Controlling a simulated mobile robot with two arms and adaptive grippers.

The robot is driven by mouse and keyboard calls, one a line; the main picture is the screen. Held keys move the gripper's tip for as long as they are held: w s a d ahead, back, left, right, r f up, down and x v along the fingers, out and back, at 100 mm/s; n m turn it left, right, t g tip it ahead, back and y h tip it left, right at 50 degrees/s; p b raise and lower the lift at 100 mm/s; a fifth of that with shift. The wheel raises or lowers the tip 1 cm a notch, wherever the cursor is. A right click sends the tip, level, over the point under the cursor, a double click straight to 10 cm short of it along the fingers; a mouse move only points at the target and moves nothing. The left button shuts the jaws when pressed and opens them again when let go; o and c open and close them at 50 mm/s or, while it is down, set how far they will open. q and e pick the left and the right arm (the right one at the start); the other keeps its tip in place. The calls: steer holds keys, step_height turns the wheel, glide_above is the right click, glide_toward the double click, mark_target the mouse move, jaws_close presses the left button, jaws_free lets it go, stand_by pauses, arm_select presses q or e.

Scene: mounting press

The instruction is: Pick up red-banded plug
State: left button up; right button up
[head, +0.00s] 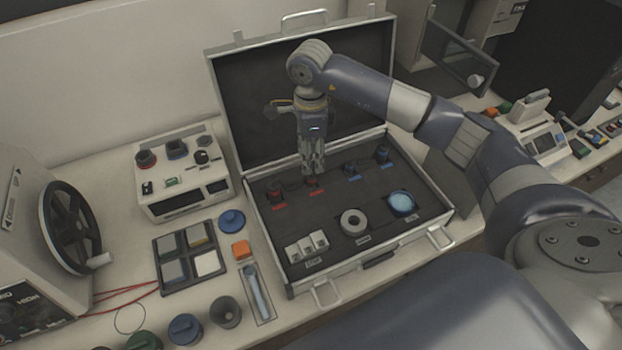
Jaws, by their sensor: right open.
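The open case (440,212) holds dark foam with small plugs along its back row. One red plug (274,188) stands at the left of the row, behind a red label. A second red plug (313,181) stands to its right, behind another red label. My right gripper (314,172) points down at this second plug, with its fingertips at or just above it. The gripper is open, and its fingers hide part of the plug. I cannot tell whether they touch it. My left gripper is not in view.
Blue plugs (383,155) stand to the right in the case. The raised lid (250,110) stands behind the gripper. A control box (182,175) stands left.

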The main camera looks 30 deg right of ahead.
mark_target(312, 176)
steer(key=shift+f, duration=0.7)
steer(key=f+p, duration=0.1)
steer(key=f, duration=0.1)
steer(key=f+p, duration=0.2)
steer(key=shift+s+f, duration=0.2)
steer(key=shift+f, duration=0.05)
steer(key=shift+w+f, duration=0.1)
steer(key=shift+f, duration=0.3)
steer(key=shift+c, duration=0.6)
jaws_close()
